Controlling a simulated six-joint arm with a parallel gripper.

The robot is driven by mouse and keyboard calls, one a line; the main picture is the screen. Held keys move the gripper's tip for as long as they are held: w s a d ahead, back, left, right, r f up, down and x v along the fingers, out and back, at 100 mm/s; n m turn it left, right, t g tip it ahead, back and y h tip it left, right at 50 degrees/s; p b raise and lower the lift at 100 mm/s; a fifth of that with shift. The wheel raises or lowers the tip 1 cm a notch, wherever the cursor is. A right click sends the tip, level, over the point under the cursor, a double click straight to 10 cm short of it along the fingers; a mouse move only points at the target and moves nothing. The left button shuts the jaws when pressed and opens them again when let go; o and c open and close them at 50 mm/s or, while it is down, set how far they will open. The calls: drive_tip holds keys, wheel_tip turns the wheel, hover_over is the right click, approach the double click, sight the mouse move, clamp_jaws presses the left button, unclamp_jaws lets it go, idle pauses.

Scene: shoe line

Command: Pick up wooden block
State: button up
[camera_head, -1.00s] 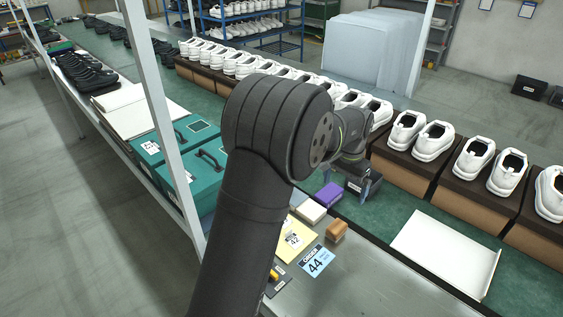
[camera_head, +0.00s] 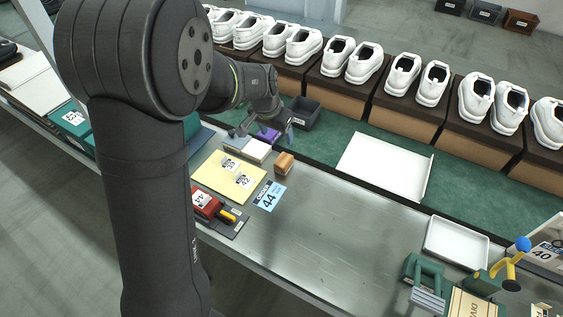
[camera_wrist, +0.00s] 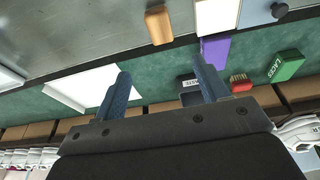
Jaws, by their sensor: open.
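The wooden block (camera_head: 284,162) is small and light brown. It lies on the grey metal table near its far edge, and shows at the top of the wrist view (camera_wrist: 158,25). My gripper (camera_head: 265,132) is open and empty, above the far edge of the table, a little beyond the block. In the wrist view, the two blue fingers of my gripper (camera_wrist: 163,78) stand wide apart. The block lies ahead of them and is not touched.
Close left of the block are a white block (camera_head: 257,150), a purple block (camera_head: 266,134) and a yellow sheet (camera_head: 225,178). A blue "44" card (camera_head: 268,196) lies nearer. A dark bin (camera_head: 305,113) and white panel (camera_head: 385,165) are beyond. The table's middle (camera_head: 320,240) is clear.

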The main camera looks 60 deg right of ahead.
drive_tip(key=a+h, duration=0.1)
drive_tip(key=a, duration=0.1)
approach(283, 160)
drive_tip(key=x, duration=0.6)
drive_tip(key=shift+w+a, duration=0.1)
drive_tip(key=shift+w, duration=0.25)
drive_tip(key=shift+s+x, duration=0.15)
drive_tip(key=shift+x, duration=1.2)
drive_tip(key=shift+s+x, duration=0.2)
drive_tip(key=shift+x, duration=1.15)
drive_tip(key=shift+r, duration=0.1)
drive_tip(key=c, duration=1.1)
